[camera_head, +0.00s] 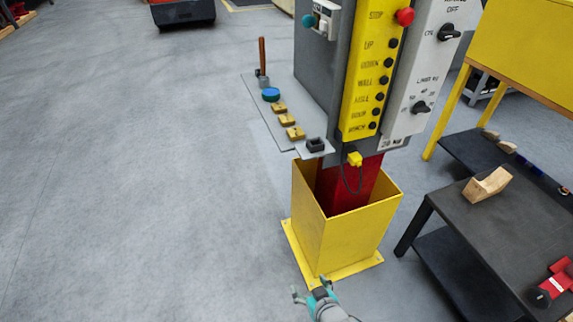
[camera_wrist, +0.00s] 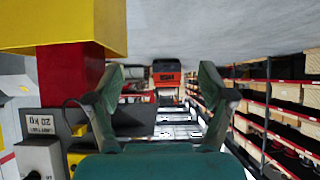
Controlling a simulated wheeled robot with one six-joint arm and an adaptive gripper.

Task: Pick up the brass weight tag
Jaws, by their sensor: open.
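Three small brass-coloured pieces lie in a row on a grey shelf plate (camera_head: 262,112) at the control post: a far one (camera_head: 279,107), a middle one (camera_head: 287,120) and a near one (camera_head: 295,133). They are too small for me to tell which is the weight tag. My gripper (camera_head: 312,288) is at the bottom of the head view, in front of the yellow base and well apart from the shelf. In the wrist view my gripper (camera_wrist: 163,100) has its two fingers spread with nothing between them.
A blue round item (camera_head: 271,94), a wooden-handled tool (camera_head: 262,60) and a dark block (camera_head: 316,145) share the shelf. The yellow box base (camera_head: 350,238) stands between my gripper and the shelf. A dark workbench (camera_head: 500,225) is at right.

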